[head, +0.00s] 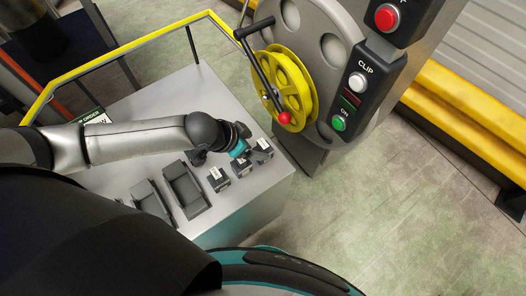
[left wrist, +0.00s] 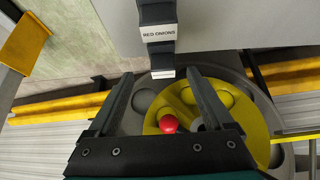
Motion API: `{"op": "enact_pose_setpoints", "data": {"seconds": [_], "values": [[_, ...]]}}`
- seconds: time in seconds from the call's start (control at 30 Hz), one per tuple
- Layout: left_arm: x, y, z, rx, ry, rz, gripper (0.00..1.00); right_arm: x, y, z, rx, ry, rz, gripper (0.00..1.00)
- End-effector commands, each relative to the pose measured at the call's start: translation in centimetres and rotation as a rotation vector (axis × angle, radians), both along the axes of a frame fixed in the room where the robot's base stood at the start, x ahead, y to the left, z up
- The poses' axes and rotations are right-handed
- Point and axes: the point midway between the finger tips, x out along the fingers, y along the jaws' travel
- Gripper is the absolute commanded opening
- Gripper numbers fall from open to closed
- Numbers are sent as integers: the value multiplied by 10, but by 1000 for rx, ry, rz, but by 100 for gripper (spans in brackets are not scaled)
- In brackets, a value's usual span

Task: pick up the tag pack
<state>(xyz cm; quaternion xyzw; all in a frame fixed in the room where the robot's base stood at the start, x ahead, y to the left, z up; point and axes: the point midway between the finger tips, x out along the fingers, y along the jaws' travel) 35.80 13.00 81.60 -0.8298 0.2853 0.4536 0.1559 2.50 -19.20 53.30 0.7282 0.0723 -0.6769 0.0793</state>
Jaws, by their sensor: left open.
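Small dark tag packs with white labels stand in a row on the grey table in the head view: a near one (head: 218,179), a middle one (head: 242,168) and a far one (head: 263,149). My left gripper (head: 243,153) is over the far end of this row, partly hidden by its own wrist. In the left wrist view, a dark pack labelled "RED ONIONS" (left wrist: 158,33) lies just beyond the open fingers of my left gripper (left wrist: 158,76). Nothing is held between them. My right gripper is out of view.
The grey table (head: 225,228) also carries empty dark holders (head: 186,190). A clipping machine with a yellow wheel (head: 297,88) and red knob (head: 285,118) stands close beyond the table's right end. A yellow rail (head: 130,47) runs along the back. Floor at right is clear.

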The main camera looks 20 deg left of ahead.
Motion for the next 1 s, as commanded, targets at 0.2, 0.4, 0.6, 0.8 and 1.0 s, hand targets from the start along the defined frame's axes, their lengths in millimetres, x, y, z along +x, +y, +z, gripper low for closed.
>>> {"op": "enact_pose_setpoints", "data": {"seconds": [0.2, 0.4, 0.6, 0.8, 1.0], "values": [[6, -5, -12, -1, -1, 0, 85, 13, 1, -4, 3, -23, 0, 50], [17, -10, -33, 0, 0, 1, 85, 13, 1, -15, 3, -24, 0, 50], [27, -17, -52, -1, 1, -1, 85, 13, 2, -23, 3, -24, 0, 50], [29, -18, -55, 0, 0, -1, 85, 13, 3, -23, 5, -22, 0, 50], [28, -18, -54, 0, 0, 0, 76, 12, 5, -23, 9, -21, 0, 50]]}}
